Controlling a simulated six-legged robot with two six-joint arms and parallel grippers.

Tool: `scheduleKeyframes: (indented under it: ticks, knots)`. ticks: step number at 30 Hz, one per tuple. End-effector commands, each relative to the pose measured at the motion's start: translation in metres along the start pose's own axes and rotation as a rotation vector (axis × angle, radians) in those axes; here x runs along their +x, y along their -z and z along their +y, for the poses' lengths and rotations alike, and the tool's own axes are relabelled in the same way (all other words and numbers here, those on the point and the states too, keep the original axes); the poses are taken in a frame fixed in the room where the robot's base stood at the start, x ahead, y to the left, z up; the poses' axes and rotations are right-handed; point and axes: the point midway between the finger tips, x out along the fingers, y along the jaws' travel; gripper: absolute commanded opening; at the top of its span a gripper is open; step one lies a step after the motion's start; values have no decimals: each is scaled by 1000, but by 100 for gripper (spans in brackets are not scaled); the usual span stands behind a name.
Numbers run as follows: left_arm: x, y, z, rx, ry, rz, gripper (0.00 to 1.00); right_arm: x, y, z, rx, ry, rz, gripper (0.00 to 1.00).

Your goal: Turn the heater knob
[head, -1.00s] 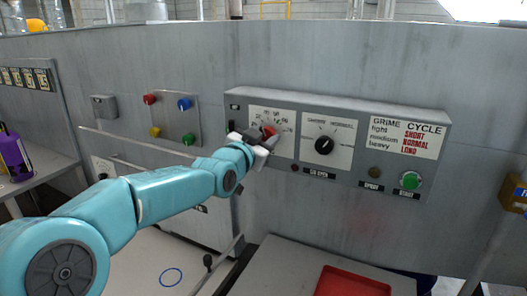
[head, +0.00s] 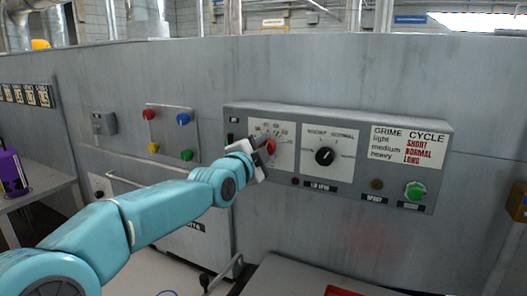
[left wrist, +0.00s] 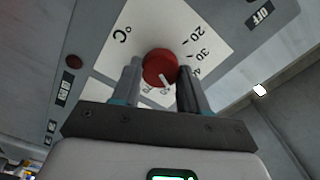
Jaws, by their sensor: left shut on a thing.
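The heater knob is a round red knob (head: 269,147) on a white temperature dial plate (head: 284,157) at the left of the grey control panel. It also shows in the left wrist view (left wrist: 158,67), between the fingers, with a white pointer mark toward the lower right of its face. My left gripper (head: 262,150) is at the knob from the lower left, and in the left wrist view (left wrist: 160,75) its two fingers stand on either side of the knob, shut on it. The gripper hides part of the dial in the head view. My right gripper is not in view.
A black knob (head: 325,156) sits right of the dial, and a green button (head: 414,191) is at the panel's right. A plate with several coloured buttons (head: 171,133) is on the wall at left. A red tray (head: 343,292) lies below.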

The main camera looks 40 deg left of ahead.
Motion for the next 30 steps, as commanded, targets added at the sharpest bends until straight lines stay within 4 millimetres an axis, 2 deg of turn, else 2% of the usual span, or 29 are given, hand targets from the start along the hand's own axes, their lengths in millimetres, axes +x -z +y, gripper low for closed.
scheduleKeyframes:
  ticks: [19,20,22,30]
  knots:
    - [0,0,2,52,-4,1,13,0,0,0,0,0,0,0]
    - [0,0,2,52,-4,1,47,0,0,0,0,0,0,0]
    - [0,0,2,52,-4,1,69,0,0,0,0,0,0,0]
    - [0,0,1,51,-2,0,69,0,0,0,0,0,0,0]
